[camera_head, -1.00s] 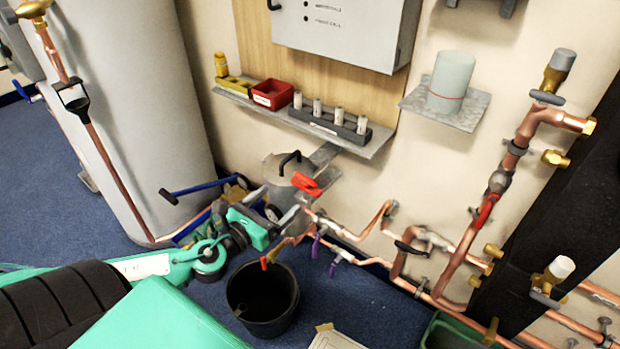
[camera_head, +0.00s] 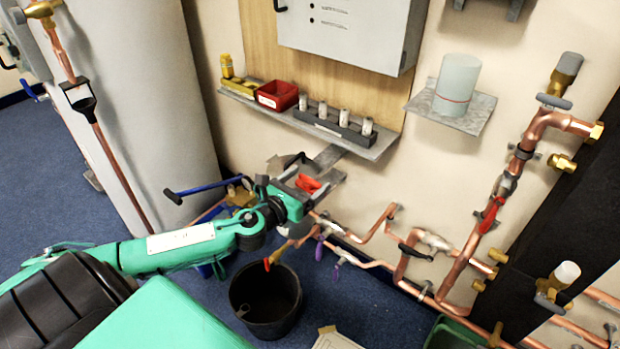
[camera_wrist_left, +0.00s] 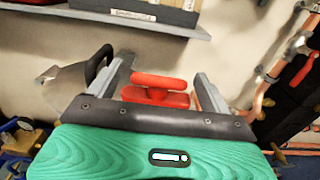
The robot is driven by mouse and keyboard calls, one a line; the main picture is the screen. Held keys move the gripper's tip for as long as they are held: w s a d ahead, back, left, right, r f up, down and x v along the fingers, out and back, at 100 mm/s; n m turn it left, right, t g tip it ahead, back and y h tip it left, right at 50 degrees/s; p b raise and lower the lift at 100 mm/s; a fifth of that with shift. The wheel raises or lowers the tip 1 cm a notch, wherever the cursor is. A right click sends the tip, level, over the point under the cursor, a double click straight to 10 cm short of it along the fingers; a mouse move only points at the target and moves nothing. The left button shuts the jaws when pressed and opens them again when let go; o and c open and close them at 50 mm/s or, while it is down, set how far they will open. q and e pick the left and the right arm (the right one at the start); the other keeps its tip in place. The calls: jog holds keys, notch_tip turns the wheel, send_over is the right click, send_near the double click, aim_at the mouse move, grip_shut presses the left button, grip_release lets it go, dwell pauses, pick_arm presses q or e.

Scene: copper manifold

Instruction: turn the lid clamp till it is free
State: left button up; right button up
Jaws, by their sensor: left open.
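The red lid clamp (camera_head: 307,183) shows beside the grey pot lid (camera_head: 277,163); in the left wrist view the clamp (camera_wrist_left: 158,88) is a red bar-shaped knob. My left gripper (camera_head: 305,177) reaches in over the lid from the left. In the left wrist view its two grey fingers (camera_wrist_left: 165,70) stand apart on either side of the clamp, with gaps, and it is open. The lid (camera_wrist_left: 62,86) and its black handle (camera_wrist_left: 98,63) lie to the left of the fingers. My arm hides much of the pot. My right gripper is not in view.
A shelf (camera_head: 375,148) with a red bin (camera_head: 277,95) and a dark block of white cylinders is above. Copper pipes (camera_head: 388,222) run close on the right. A black bucket (camera_head: 265,300) stands on the floor below.

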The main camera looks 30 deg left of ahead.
pick_arm(q)
jog(key=shift+w, duration=0.8)
jog(key=shift+c, duration=0.2)
